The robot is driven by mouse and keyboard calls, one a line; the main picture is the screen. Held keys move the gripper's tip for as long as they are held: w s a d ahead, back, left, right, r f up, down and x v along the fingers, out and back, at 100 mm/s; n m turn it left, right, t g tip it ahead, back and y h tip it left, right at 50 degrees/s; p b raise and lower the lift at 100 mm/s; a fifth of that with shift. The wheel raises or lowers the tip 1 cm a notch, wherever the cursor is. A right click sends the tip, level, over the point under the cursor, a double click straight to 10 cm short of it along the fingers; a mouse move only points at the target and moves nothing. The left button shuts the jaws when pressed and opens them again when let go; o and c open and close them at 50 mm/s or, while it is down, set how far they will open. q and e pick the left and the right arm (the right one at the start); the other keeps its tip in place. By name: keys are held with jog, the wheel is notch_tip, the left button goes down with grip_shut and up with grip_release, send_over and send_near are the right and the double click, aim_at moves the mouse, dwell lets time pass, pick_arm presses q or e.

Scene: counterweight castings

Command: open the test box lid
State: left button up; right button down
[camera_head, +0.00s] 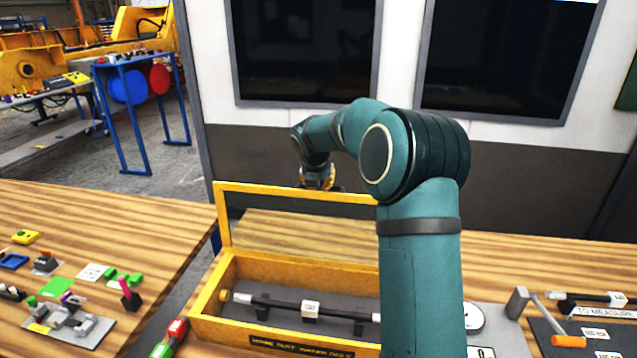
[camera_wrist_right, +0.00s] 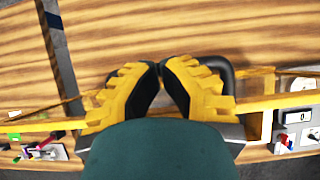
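The test box (camera_head: 228,325) is a yellow wooden box on the table, with a dark lining and a dark label on its front. Its yellow-framed lid (camera_head: 258,191) with a clear pane stands raised at the back edge, so the inside shows. A dark bar with a white block lies in the box. My right gripper (camera_head: 318,180) is at the lid's top edge, partly hidden there. In the right wrist view its yellow fingers (camera_wrist_right: 160,80) are drawn together, over the lid's yellow frame (camera_wrist_right: 255,103), with nothing clearly between them. My left gripper is out of view.
My right arm hides the right part of the box. A hammer-like tool with an orange handle (camera_head: 568,341) and a gauge (camera_head: 474,317) lie to the right. Red and green blocks (camera_head: 170,338) are at the box's left. A side table holds small parts.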

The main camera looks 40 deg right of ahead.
jog(key=v, duration=1.2)
